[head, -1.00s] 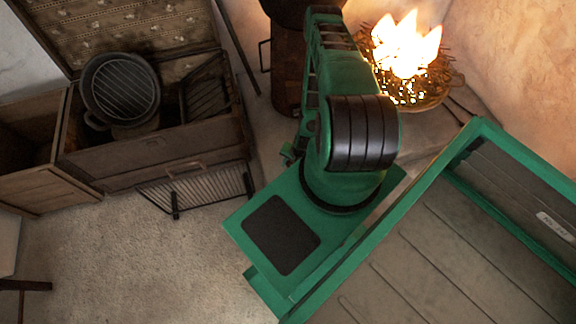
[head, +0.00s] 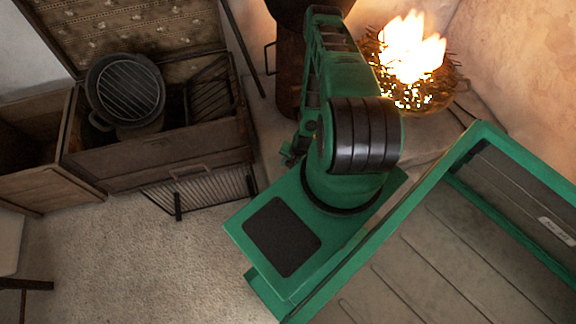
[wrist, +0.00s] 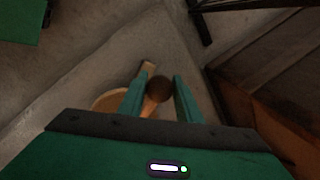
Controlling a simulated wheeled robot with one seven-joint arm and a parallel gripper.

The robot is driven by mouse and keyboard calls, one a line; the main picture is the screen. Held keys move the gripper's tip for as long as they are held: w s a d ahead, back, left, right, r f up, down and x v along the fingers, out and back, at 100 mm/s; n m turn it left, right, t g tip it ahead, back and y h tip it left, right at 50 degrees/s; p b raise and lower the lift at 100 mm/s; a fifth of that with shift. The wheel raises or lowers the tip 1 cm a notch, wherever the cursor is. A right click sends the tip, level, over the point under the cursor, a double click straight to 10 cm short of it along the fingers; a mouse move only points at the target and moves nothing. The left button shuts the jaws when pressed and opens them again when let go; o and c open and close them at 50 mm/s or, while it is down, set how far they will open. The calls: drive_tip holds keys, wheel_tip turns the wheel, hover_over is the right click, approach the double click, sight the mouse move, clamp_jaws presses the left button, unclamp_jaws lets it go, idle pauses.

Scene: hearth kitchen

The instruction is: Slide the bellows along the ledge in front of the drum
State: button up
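In the wrist view, the two green fingers of my gripper (wrist: 159,92) stand apart. A brown, rounded piece with a dark end (wrist: 157,90) lies between them, with slight gaps at its sides; it looks like part of the bellows. A tan curved wooden part (wrist: 108,101) shows left of the fingers. In the head view my arm hides the gripper and bellows. The brown drum (head: 290,75), dark on top with a side handle, stands behind my arm. The pale stone ledge (head: 272,138) runs in front of it.
A fire burns in a basket (head: 425,98) on the ledge, right of my arm. An open chest (head: 160,160) at left holds a round pan (head: 125,88) and a rack. A metal grate (head: 205,192) stands before the chest. The floor (head: 130,250) at lower left is clear.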

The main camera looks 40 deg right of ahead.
drive_tip(key=o, duration=0.4)
drive_tip(key=shift+o, duration=0.2)
drive_tip(key=shift+d+r, duration=0.1)
drive_tip(key=a+v, duration=0.1)
drive_tip(key=v, duration=0.9)
drive_tip(key=shift+d+r, duration=0.3)
drive_tip(key=shift+d, duration=0.2)
drive_tip(key=shift+s, duration=0.1)
